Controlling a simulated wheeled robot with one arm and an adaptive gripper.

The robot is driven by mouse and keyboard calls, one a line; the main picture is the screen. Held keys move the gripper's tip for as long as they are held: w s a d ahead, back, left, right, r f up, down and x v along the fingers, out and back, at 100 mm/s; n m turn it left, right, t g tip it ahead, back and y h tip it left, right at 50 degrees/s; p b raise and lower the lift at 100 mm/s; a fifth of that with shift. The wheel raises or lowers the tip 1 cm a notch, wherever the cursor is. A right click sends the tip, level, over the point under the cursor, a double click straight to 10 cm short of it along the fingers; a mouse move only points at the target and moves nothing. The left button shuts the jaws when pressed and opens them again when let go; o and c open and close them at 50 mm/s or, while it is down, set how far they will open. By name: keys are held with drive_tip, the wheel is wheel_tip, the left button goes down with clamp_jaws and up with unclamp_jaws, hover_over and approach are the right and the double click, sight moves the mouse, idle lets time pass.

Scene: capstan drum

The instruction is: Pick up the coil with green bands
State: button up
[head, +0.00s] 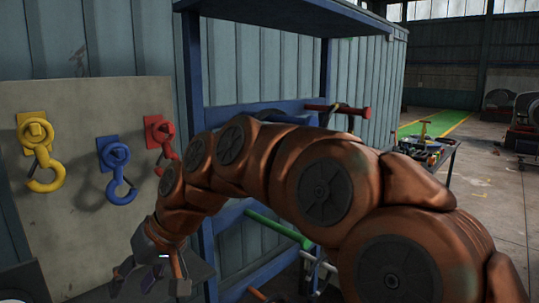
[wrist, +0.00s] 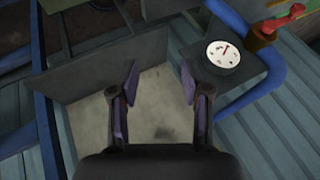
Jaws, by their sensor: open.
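I cannot make out a coil with green bands in either view. A green bar (head: 278,229) shows on the blue rack in the head view, partly behind my arm, and I cannot tell that it belongs to a coil. A pale grey surface lies beyond the fingers.
The hook board (head: 90,120) carries a yellow hook (head: 40,150), a blue hook (head: 118,168) and a red hook (head: 160,137). A blue rack (head: 192,75) stands beside it. The wrist view shows a round gauge (wrist: 223,54), a blue pipe (wrist: 268,75) and a red handle (wrist: 283,20).

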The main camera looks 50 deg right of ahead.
drive_tip(key=w+d+r+m+t+b, duration=0.2)
drive_tip(key=w+d+r+t, duration=0.25)
drive_tip(key=d+r, duration=0.4)
drive_tip(key=w+d+r+m+t+b, duration=0.25)
drive_tip(key=w+d+r, duration=0.3)
drive_tip(key=d, duration=0.65)
drive_tip(key=s+d+r+m+t+h+b, duration=0.1)
drive_tip(key=s+d+r+m+t+h, duration=0.15)
drive_tip(key=d, duration=0.95)
drive_tip(key=s+d+r+m+t+h+b, duration=0.1)
drive_tip(key=s+d+r+t+h, duration=0.25)
drive_tip(key=d, duration=0.85)
drive_tip(key=shift+y, duration=0.3)
drive_tip(key=w+p, duration=0.1)
drive_tip(key=w, duration=0.2)
drive_tip(key=w+p, duration=0.1)
drive_tip(key=w, duration=0.3)
drive_tip(key=w+p, duration=0.1)
drive_tip(key=w, duration=0.3)
drive_tip(key=shift+w+d+r, duration=0.1)
drive_tip(key=shift+d+r, duration=0.05)
drive_tip(key=shift+r, duration=0.2)
clamp_jaws()
